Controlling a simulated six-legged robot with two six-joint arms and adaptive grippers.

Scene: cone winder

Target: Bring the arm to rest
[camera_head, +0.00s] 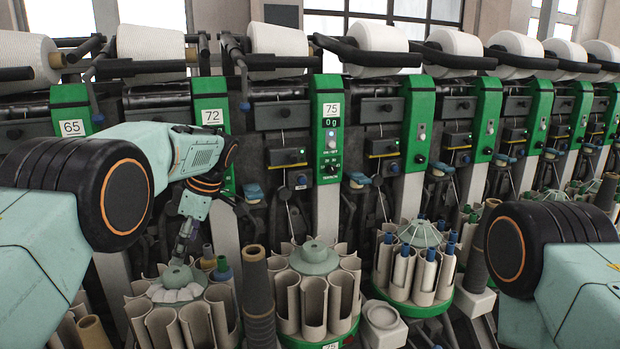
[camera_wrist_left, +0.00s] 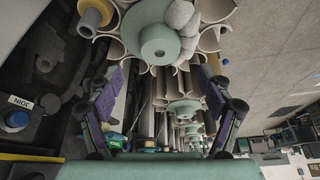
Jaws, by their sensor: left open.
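My left arm (camera_head: 150,165) comes in from the left of the head view and bends down in front of the winder. Its gripper (camera_head: 183,240) hangs just above the leftmost round magazine of grey tubes (camera_head: 165,325). In the left wrist view the two purple-padded fingers of this gripper (camera_wrist_left: 160,100) stand wide apart with nothing between them. The green hub of a magazine (camera_wrist_left: 160,43) lies beyond the fingertips. My right arm (camera_head: 545,250) shows only as a dark joint and pale green links at the right edge; its gripper is out of the picture.
More magazines stand close by, one in the middle (camera_head: 315,262) and one farther right (camera_head: 420,235) with blue-topped bobbins. A dark tapered post (camera_head: 257,300) rises near the left magazine. Green winder panels (camera_head: 328,130) and white yarn cones (camera_head: 375,38) line the back.

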